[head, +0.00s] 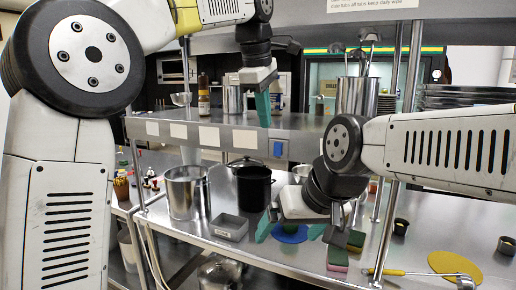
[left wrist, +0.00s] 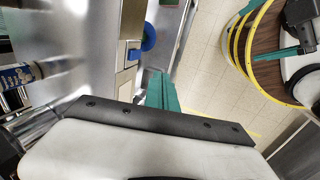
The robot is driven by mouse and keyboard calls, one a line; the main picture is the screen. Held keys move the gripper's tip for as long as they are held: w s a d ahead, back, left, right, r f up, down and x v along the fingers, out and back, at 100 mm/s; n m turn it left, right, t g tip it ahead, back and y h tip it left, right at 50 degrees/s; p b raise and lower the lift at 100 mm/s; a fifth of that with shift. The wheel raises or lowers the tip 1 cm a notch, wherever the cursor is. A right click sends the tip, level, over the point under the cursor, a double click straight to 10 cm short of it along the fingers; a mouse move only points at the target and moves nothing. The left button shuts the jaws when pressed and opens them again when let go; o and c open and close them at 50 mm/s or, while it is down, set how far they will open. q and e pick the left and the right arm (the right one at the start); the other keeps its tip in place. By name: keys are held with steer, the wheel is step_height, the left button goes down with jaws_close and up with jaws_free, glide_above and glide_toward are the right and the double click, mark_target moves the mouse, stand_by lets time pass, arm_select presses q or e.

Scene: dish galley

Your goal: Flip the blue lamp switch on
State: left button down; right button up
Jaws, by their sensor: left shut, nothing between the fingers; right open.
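The blue lamp switch (head: 278,149) is a small blue square on the front edge of the metal shelf (head: 225,136). Its on or off position is too small to tell. My left gripper (head: 264,118) points down with its teal fingers shut and empty. Its tips appear just above and slightly left of the switch, with no contact visible. The shut fingers also show in the left wrist view (left wrist: 161,92). My right gripper (head: 291,235) is open and empty over the lower counter.
Under my right gripper lies a blue round mat (head: 290,237). A steel pot (head: 187,193), a black pot (head: 253,190) and a grey tray (head: 229,228) stand left of it. Sponges (head: 338,258) lie to its right. A utensil canister (head: 357,97) stands on the shelf.

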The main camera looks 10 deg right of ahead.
mark_target(275, 148)
arm_select(q)
steer(key=x, duration=0.3)
steer(key=w+d+x, duration=0.1)
steer(key=x, duration=0.3)
steer(key=w+r+x, duration=0.1)
steer(key=x, duration=0.3)
steer(key=shift+w+d+f, duration=0.1)
steer(key=shift+d+f, duration=0.15)
steer(key=shift+f, duration=0.05)
steer(key=shift+w+d, duration=0.25)
steer(key=shift+w, duration=0.15)
steer(key=shift+w+d+f, duration=0.15)
steer(key=shift+w, duration=0.1)
